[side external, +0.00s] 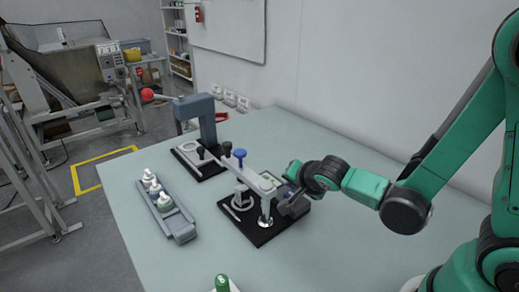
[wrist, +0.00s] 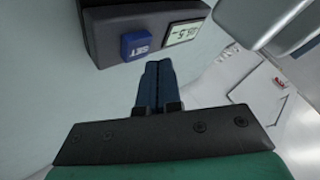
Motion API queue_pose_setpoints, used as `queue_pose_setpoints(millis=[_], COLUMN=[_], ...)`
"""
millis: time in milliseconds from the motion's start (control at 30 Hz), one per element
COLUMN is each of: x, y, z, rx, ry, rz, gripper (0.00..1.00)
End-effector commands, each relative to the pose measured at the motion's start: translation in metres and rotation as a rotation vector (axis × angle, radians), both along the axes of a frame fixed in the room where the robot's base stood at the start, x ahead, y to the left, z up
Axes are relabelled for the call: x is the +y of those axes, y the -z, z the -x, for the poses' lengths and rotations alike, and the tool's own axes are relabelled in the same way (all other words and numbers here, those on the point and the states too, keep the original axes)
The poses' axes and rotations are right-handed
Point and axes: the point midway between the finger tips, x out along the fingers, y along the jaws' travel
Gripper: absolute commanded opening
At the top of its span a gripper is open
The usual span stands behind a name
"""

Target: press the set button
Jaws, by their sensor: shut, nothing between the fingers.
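The blue button marked SET (wrist: 141,45) shows in the wrist view on the front of a dark box (wrist: 106,32), beside a small digital display (wrist: 184,33). My gripper (wrist: 157,66) has its two dark blue fingers shut together with nothing between them. In the wrist view the fingertips appear just below and slightly right of the button, with a small gap in the picture. I cannot tell the depth between them. In the side view my wrist (side external: 325,174) is at the right of the press fixture, and the fingertips and button are too small to make out.
The press fixture with a blue knob (side external: 240,154) stands on a black base plate (side external: 262,234). Behind it is a second press with a red ball handle (side external: 147,95). A grey rack (side external: 180,229) holds white-capped bottles. A green bottle (side external: 222,284) stands at the front. The table's far right is clear.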

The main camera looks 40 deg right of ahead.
Motion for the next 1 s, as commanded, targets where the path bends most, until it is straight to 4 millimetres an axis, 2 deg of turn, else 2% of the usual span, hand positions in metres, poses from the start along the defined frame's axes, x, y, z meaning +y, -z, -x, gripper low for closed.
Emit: queue_pose_setpoints(millis=[267, 733, 1000], x=[0.000, 0.000, 0.000], y=[-0.004, -0.047, -0.050], z=[0.000, 0.000, 0.000], rx=[0.000, 0.001, 0.000], ry=[0.000, 0.001, 0.000], rz=[0.000, 0.000, 0.000], gripper=[0.00, 0.00, 0.00])
